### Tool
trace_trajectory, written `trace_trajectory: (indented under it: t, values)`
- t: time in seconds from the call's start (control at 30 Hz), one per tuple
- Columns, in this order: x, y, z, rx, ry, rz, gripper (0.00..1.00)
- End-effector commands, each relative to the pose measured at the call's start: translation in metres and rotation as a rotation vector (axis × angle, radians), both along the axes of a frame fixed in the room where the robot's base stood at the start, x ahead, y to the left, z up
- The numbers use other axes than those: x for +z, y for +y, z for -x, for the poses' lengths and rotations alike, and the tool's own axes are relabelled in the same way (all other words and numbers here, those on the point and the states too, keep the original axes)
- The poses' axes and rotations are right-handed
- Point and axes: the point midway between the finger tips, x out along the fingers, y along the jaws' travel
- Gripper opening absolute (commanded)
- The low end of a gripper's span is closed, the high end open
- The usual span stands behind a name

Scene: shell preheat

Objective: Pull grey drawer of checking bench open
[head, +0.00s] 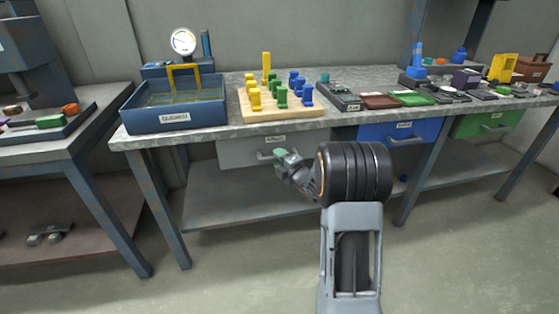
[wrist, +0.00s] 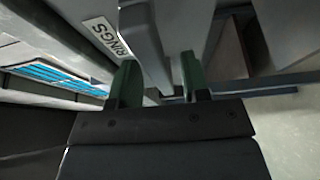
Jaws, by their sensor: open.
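The grey drawer (head: 235,151) sits under the checking bench top (head: 222,138), below the pegboard, and looks closed in the head view. Its front carries a label (wrist: 107,36) reading RINGS in the wrist view. A grey bar handle (wrist: 145,40) runs between the two green fingertips of my gripper (wrist: 160,65). The fingers are open, one on each side of the bar; I cannot tell whether either touches it. In the head view my gripper (head: 284,154) is at the drawer front, and my wrist hides the drawer's right part.
A blue drawer (head: 398,132) and a green drawer (head: 488,123) sit further right under the same top. A lower shelf (head: 240,195) runs beneath. On top stand a blue tub (head: 175,117) and a wooden pegboard (head: 282,113). The floor in front is clear.

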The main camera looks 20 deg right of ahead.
Motion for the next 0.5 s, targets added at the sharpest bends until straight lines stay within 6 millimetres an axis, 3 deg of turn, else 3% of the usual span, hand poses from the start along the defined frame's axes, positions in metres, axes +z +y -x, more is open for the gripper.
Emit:
trace_trajectory:
  t: [0.5]
  values:
    - [-0.0001,0.0001,0.0003,0.0,0.0,0.0,0.0]
